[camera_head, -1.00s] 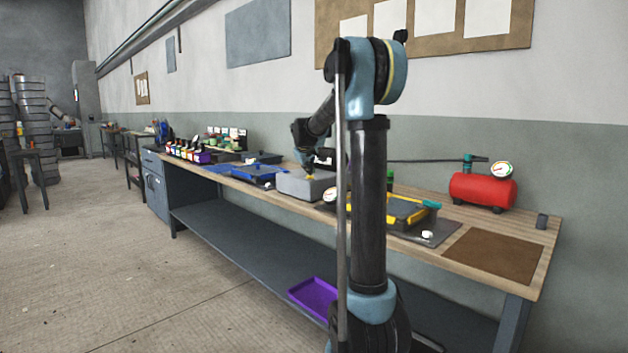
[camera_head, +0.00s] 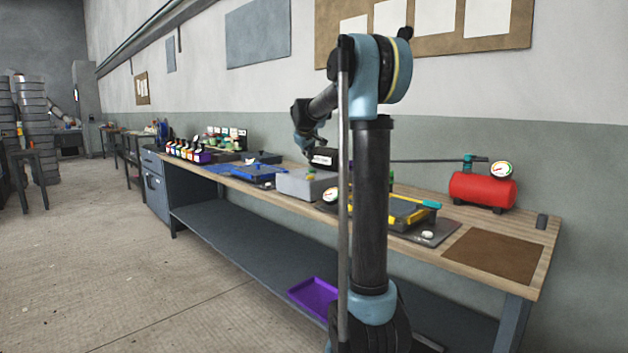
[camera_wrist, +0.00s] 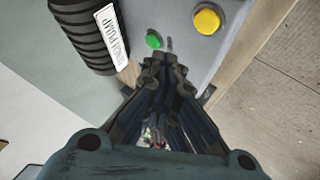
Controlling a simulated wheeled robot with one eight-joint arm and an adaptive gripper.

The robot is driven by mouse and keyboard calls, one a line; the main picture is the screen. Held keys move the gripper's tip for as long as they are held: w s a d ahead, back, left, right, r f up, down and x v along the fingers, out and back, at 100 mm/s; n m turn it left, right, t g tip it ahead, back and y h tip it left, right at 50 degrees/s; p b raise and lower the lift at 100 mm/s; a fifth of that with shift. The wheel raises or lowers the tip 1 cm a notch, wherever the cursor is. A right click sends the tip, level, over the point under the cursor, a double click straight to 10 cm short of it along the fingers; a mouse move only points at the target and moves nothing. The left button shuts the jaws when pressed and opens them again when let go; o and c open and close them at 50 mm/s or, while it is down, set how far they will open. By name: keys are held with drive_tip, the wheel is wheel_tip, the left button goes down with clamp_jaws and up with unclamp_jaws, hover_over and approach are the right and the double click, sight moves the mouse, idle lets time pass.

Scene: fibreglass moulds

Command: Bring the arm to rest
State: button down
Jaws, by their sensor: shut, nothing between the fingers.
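My gripper (camera_wrist: 165,62) shows in the wrist view, its fingers together and empty. Beyond its tips is the grey box (camera_wrist: 178,25) with a green button (camera_wrist: 153,39) and a yellow button (camera_wrist: 207,20). A black ribbed cylinder (camera_wrist: 82,32) with a white label lies at the upper left of that view. In the head view my arm is bent over the workbench, above and near the grey box (camera_head: 302,185). The gripper's fingers are hard to make out there, partly behind my own arm.
The wooden bench (camera_head: 545,240) carries a blue tray (camera_head: 252,175), a yellow-edged mould (camera_head: 405,211) partly hidden by my arm, a red tank (camera_head: 481,190) with a gauge, and a brown mat (camera_head: 492,255). A purple tray (camera_head: 314,297) lies on the lower shelf. The floor at left is open.

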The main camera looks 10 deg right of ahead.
drive_tip(key=shift+s+d, duration=0.1)
drive_tip(key=shift+s, duration=0.25)
drive_tip(key=s+d+f+m+g, duration=0.1)
drive_tip(key=s+f, duration=0.3)
drive_tip(key=s, duration=0.6)
drive_tip(key=s+d+f+m+g, duration=0.1)
drive_tip(key=s+f, duration=0.2)
drive_tip(key=s, duration=0.7)
drive_tip(key=s+d+f+m+g, duration=0.15)
drive_tip(key=s+f, duration=0.25)
drive_tip(key=s, duration=0.6)
drive_tip(key=s+f+m+g+y, duration=0.1)
drive_tip(key=s+f, duration=0.8)
drive_tip(key=s, duration=0.4)
drive_tip(key=s+a+f+m+g+y, duration=0.1)
drive_tip(key=s+f+m+g, duration=0.1)
drive_tip(key=s+f, duration=0.7)
drive_tip(key=s, duration=0.4)
drive_tip(key=shift+f, duration=0.35)
